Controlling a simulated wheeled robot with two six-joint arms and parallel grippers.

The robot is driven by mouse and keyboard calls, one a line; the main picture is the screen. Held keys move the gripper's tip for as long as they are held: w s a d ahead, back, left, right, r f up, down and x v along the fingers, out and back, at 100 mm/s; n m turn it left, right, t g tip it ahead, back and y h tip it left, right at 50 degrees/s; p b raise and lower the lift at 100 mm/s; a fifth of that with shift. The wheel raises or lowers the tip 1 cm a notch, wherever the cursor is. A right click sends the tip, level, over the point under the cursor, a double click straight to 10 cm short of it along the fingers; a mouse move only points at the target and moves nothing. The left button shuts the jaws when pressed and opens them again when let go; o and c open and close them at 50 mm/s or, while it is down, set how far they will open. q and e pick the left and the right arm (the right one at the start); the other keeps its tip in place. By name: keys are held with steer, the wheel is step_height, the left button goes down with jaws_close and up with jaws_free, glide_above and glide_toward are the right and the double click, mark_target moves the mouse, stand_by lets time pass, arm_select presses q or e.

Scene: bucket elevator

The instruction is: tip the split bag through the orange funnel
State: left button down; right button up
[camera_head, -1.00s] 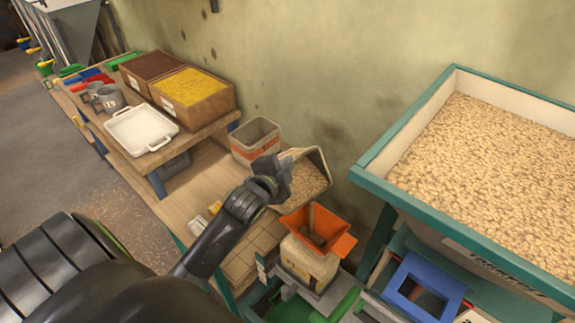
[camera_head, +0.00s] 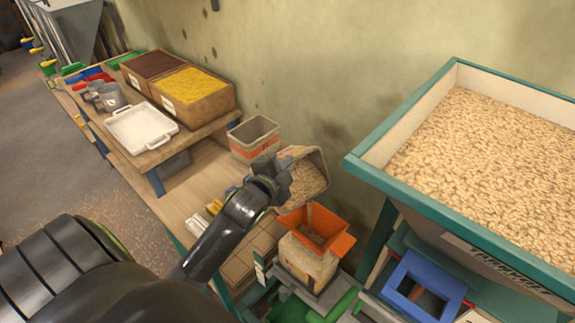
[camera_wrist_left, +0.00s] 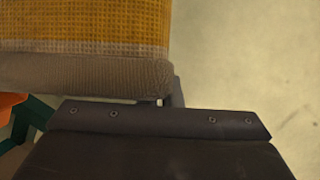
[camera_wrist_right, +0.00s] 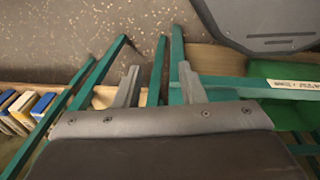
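The split bag (camera_head: 308,184) is tilted on its side with its open mouth, full of pale grain, facing toward me and down to the right. My left gripper (camera_head: 272,168) is shut on its near left edge. In the left wrist view the bag's yellow and beige woven side (camera_wrist_left: 85,40) fills the upper left. The orange funnel (camera_head: 336,244) sits just below the bag's mouth, in the top of a beige sack (camera_head: 303,262). My right gripper (camera_wrist_right: 158,85) is open and empty above green frame bars.
A big green-rimmed hopper of grain (camera_head: 490,135) stands at the right. An open bin (camera_head: 254,138) is behind the bag. A white tray (camera_head: 141,129) and wooden boxes (camera_head: 193,94) stand on the bench at left. A blue frame (camera_head: 425,287) lies below the hopper.

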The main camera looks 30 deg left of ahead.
arm_select(q)
steer(key=shift+s+d+f+m+t+b, duration=0.2)
steer(key=shift+d+m+t+b, duration=0.3)
steer(key=shift+b, duration=0.8)
arm_select(e)
steer(key=shift+w+d+f, duration=0.15)
steer(key=shift+d+f, duration=0.2)
steer(key=shift+f, duration=0.35)
steer(key=shift+w+d+f, duration=0.1)
steer(key=shift+d+f, duration=0.25)
steer(key=shift+f, duration=0.3)
